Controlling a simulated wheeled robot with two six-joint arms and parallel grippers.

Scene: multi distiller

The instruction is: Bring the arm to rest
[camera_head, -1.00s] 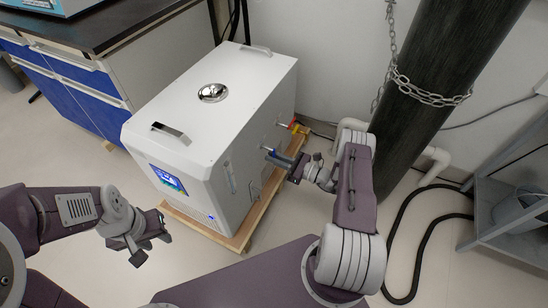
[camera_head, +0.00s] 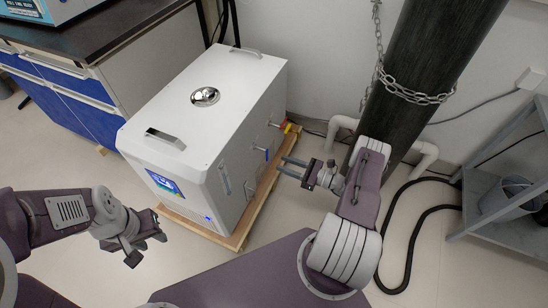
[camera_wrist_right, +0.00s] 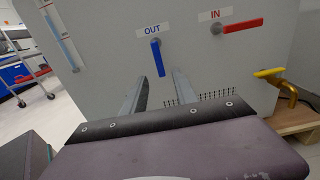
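My right gripper (camera_head: 291,168) is open and empty, held off the right side of the white machine (camera_head: 210,90). In the right wrist view its two fingers (camera_wrist_right: 158,90) stand apart, below the blue OUT lever (camera_wrist_right: 158,58). The blue lever hangs down, and the red IN lever (camera_wrist_right: 243,26) lies sideways to the right of it. Both levers also show small on the machine's side in the head view. My left gripper (camera_head: 145,240) is in front of the machine at lower left; its finger gap is hard to make out.
The machine stands on a wooden pallet (camera_head: 236,240). A dark pillar wrapped with a chain (camera_head: 418,97) rises behind my right arm. A black hose (camera_head: 408,210) lies on the floor, with a grey shelf (camera_head: 505,235) at right.

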